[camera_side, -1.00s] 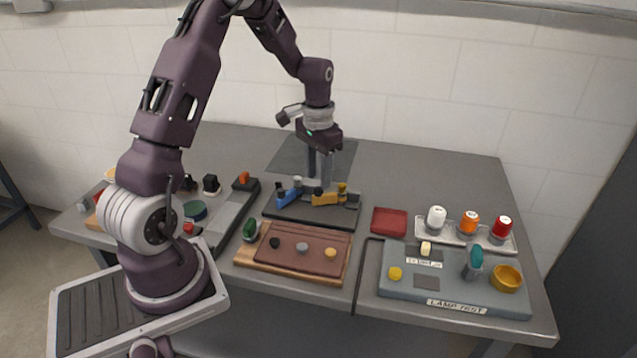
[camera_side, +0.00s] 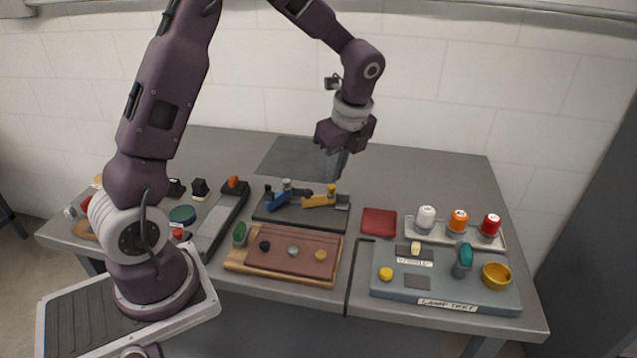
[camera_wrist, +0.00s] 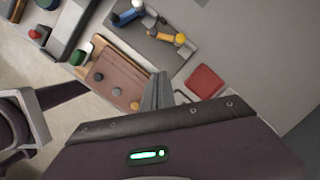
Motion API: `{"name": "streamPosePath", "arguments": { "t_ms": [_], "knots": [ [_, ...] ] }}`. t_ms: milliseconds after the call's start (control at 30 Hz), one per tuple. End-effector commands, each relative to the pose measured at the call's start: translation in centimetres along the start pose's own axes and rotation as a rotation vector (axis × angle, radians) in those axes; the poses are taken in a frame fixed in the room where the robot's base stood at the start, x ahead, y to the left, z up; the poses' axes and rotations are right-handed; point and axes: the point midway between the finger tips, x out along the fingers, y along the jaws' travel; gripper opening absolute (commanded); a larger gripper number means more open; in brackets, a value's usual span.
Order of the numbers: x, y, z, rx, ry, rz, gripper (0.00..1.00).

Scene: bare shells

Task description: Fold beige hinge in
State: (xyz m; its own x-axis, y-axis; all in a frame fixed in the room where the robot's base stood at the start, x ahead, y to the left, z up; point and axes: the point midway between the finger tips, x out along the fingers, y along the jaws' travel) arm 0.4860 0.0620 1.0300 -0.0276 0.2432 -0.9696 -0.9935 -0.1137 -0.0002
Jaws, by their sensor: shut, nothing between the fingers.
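A dark plate (camera_side: 298,218) on the table bears a blue hinged arm (camera_side: 279,202) with dark and grey posts, and a yellow-orange hinged arm (camera_side: 318,201) with a yellow post. No arm there looks clearly beige; the yellow-orange one is the nearest in colour. The wrist view also shows the plate (camera_wrist: 150,48), the blue arm (camera_wrist: 127,17) and the yellow-orange arm (camera_wrist: 184,46). My gripper (camera_side: 336,161) is shut and empty, raised above the table behind and right of the plate, touching neither arm. Its fingers also show in the wrist view (camera_wrist: 158,90).
A wooden board with a brown cover (camera_side: 290,250) lies in front of the plate. A red pad (camera_side: 378,222) lies to its right. Further right are a grey lamp-test panel (camera_side: 440,285) and a tray with white, orange and red caps. The table behind the red pad is clear.

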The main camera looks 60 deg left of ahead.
Motion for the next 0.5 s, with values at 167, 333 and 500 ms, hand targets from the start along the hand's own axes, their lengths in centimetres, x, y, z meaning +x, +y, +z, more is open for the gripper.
{"name": "streamPosePath", "arguments": {
  "t_ms": [167,333,500],
  "knots": [
    [3.3,0.1,0.0,-0.003,0.001,0.007,0.0],
    [7.1,0.2,0.0,-0.005,0.002,0.008,0.0],
    [10.0,0.1,0.9,-0.011,0.002,0.004,0.0]
  ]
}}
